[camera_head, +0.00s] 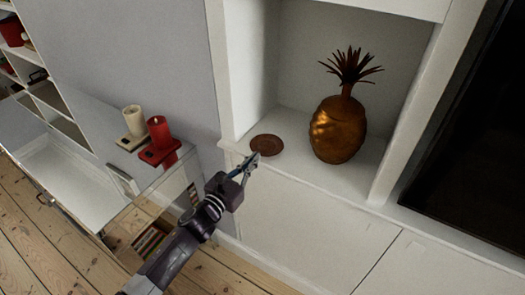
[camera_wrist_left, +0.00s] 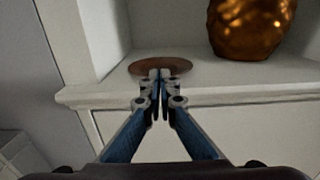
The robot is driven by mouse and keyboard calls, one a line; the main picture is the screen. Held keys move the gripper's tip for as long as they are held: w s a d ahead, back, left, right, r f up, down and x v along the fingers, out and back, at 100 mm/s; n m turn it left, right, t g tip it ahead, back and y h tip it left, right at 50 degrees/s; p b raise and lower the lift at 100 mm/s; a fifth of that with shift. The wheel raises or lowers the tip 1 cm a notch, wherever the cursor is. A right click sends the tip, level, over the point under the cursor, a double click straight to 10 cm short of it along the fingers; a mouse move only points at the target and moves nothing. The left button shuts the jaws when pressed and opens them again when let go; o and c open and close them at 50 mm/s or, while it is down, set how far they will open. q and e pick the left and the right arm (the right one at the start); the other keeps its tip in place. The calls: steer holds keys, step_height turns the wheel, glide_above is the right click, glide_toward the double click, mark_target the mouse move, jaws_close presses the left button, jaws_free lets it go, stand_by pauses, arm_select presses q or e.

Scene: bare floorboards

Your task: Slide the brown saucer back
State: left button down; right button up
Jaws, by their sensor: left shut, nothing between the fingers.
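The brown saucer (camera_head: 267,145) is a small round dish lying flat on the white shelf, near its front edge at the left. My left gripper (camera_head: 252,158) is shut and empty, with its fingertips at the saucer's near edge. In the left wrist view the saucer (camera_wrist_left: 174,66) lies just beyond the shut fingertips (camera_wrist_left: 160,73), which hide part of its near rim. I cannot tell whether they touch it. My right gripper is in neither view.
A copper-coloured pineapple ornament (camera_head: 338,130) stands on the shelf (camera_head: 290,123) right of the saucer. The niche's left wall rises close by. Bare shelf lies behind the saucer.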

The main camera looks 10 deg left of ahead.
mark_target(262, 152)
arm_select(q)
steer(key=shift+b+x, duration=1.1)
steer(key=shift+x, duration=1.95)
steer(key=shift+s+f, duration=0.1)
steer(key=shift+s, duration=0.05)
steer(key=shift+s+a, duration=0.15)
steer(key=shift+s, duration=0.2)
steer(key=p+v, duration=0.1)
steer(key=v, duration=1.1)
